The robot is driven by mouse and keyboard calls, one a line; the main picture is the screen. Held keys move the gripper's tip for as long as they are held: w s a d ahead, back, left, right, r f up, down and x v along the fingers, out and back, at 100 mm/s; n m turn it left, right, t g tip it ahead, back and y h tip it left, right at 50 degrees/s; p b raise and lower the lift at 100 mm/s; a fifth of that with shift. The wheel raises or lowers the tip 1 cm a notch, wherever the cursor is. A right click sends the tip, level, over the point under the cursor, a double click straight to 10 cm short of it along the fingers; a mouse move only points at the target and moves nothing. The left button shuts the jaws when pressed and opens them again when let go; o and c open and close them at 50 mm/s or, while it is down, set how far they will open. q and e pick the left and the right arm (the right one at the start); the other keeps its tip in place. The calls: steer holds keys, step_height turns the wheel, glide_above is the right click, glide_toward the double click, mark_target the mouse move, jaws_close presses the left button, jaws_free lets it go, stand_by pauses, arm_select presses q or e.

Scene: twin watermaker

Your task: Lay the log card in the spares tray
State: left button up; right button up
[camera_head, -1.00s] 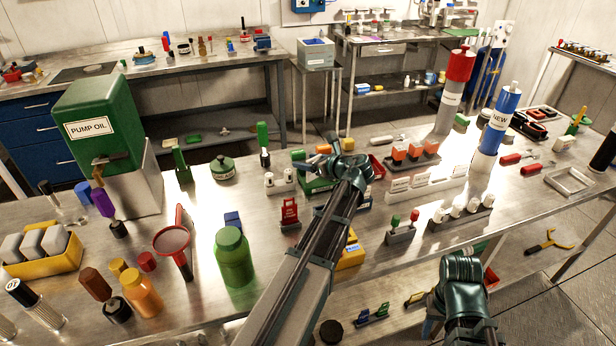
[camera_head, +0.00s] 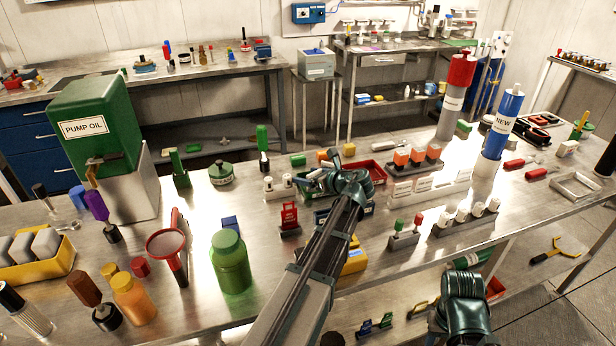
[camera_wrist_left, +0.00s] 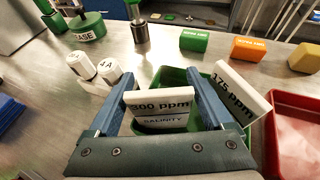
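My left gripper (camera_head: 322,180) is over the middle of the bench. In the left wrist view its blue fingers (camera_wrist_left: 163,92) meet both ends of a white card marked "300 ppm" and "SALINITY" (camera_wrist_left: 160,106). A second white piece marked "175 ppm" (camera_wrist_left: 236,92) tilts just outside the right finger. A green tray (camera_wrist_left: 172,76) lies under and behind the fingers, partly hidden. A red tray (camera_wrist_left: 297,112) is to its right, also in the head view (camera_head: 366,170). No label tells which is the spares tray. My right gripper (camera_head: 465,285) is low at front right, its fingers hidden.
Two white-capped pieces (camera_wrist_left: 95,67) stand left of the fingers. Green, orange and yellow blocks (camera_wrist_left: 249,49) lie behind. A red tag stand (camera_head: 290,217) is left of my left gripper. A rack of orange-topped pieces (camera_head: 416,157) stands to the right.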

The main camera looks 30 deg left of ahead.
arm_select(q)
steer(key=shift+r, duration=0.15)
steer(key=shift+d+r+p, duration=0.15)
steer(key=shift+r+p, duration=0.05)
steer(key=shift+p, duration=0.15)
steer(key=p+v, duration=0.4)
steer(key=v, duration=0.7)
steer(key=shift+s+d, duration=0.15)
steer(key=shift+d, duration=0.15)
